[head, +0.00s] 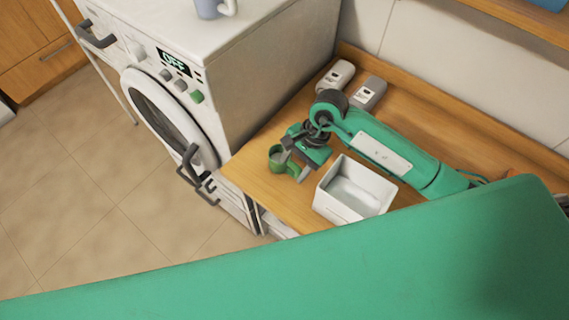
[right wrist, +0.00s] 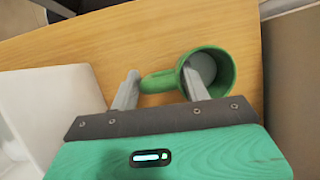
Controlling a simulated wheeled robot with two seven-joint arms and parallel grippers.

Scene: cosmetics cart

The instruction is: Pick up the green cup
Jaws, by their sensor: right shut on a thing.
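The green cup (head: 275,161) is at the left end of the wooden counter, close to the washing machine. In the right wrist view the cup (right wrist: 229,70) shows its open mouth, and its handle (right wrist: 158,82) points left. My right gripper (head: 295,158) is shut on the cup. One finger reaches inside the mouth and the other is on the far side of the handle. I cannot tell whether the cup touches the counter or is slightly above it. My left gripper is not in view.
A white open box (head: 352,190) stands on the counter right of the gripper. Two small pale containers (head: 337,76) (head: 369,93) stand near the back wall. The washing machine (head: 262,75) rises at the left, with a pale mug (head: 210,9) on top. Bare counter lies behind my arm.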

